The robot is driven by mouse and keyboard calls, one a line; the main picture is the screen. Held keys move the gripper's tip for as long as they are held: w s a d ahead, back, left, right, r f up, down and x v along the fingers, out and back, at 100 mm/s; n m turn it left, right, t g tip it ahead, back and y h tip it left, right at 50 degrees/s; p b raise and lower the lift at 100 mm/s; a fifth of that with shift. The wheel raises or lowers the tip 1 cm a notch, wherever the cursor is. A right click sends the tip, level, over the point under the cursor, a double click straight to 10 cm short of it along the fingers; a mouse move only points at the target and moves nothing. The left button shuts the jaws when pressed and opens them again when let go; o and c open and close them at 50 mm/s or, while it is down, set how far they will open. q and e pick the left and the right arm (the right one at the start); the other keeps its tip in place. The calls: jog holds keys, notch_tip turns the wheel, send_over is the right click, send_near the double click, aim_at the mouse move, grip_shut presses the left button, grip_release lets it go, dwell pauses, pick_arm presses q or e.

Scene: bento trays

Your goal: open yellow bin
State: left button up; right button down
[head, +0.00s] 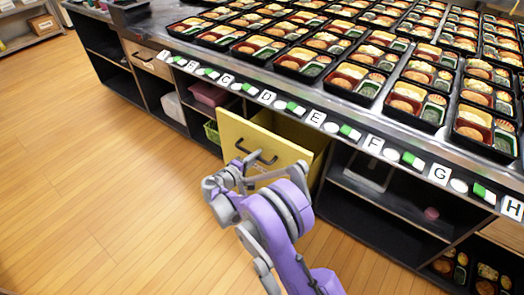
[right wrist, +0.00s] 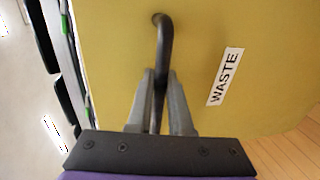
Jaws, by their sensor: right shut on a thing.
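The yellow bin (head: 268,141) is a drawer-like box under the counter, pulled partly out, with its inside showing behind the front panel. Its black handle (head: 258,156) is on the front panel. In the right wrist view the yellow front (right wrist: 112,45) carries a white WASTE label (right wrist: 225,76), and the dark handle (right wrist: 163,42) runs between the fingers. My right gripper (right wrist: 160,92) is shut on the handle; in the head view the gripper (head: 230,174) is at the front panel. My left gripper is not in view.
The counter edge (head: 304,113) with lettered labels runs above the bin. Several bento trays (head: 303,65) cover the counter. Open shelves (head: 385,205) lie right of the bin, and a pink container (head: 208,94) sits on a shelf to the left. The wooden floor (head: 95,150) at left is clear.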

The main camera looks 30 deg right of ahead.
jog(key=f+v, duration=0.2)
jog(key=v, duration=0.8)
jog(key=f+v, duration=0.2)
jog(key=v, duration=0.8)
jog(key=shift+s+a, duration=0.35)
jog(key=shift+a, duration=0.25)
jog(key=shift+f, duration=0.15)
jog(key=c, duration=0.8)
grip_release()
jog(key=shift+c, duration=0.2)
jog(key=p+v, duration=0.1)
jog(key=v, duration=0.9)
jog(key=shift+s+a, duration=0.25)
jog(key=shift+a, duration=0.1)
